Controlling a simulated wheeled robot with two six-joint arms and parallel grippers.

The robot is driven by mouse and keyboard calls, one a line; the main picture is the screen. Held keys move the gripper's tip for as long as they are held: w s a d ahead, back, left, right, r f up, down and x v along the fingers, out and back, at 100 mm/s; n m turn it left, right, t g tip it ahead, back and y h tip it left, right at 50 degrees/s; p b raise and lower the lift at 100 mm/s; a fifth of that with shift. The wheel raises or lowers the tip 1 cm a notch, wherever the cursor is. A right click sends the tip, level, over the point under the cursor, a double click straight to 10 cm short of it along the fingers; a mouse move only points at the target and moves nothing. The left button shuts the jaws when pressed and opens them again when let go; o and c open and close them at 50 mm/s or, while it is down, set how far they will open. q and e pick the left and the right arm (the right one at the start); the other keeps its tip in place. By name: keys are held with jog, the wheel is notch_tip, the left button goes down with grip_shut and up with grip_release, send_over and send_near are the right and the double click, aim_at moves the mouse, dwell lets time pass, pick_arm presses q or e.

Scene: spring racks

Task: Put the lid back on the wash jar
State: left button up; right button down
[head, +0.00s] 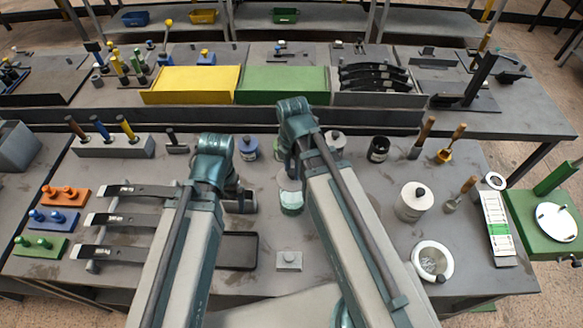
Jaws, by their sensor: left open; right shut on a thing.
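The wash jar appears to be the small glass jar with teal contents (292,203) in the middle of the near bench. A pale grey disc that looks like its lid (289,181) shows just above and behind the jar mouth; whether they touch is unclear. My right gripper (294,168) is shut on this lid, largely hidden behind my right arm. My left gripper (240,202) is open and empty, left of the jar and above the bench, partly covered by my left arm.
A white lidded pot (411,203) and a white-rimmed bowl of small parts (432,262) stand right. Several small jars line the back, including a dark one (378,150). A grey knobbed block (289,261) and black tray (238,267) lie in front. Leaf springs (130,221) lie left.

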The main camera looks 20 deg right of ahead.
aim_at(292, 181)
jog(key=shift+f, duration=0.15)
notch_tip(292, 181, down, 6)
jog(key=b, duration=0.6)
jog(key=shift+f+b, duration=0.2)
jog(key=shift+b, duration=0.1)
dwell(1.7)
grip_release()
dwell(0.6)
jog(key=shift+r, duration=0.15)
jog(key=shift+r+p, duration=3.4)
jog(key=shift+p, duration=0.15)
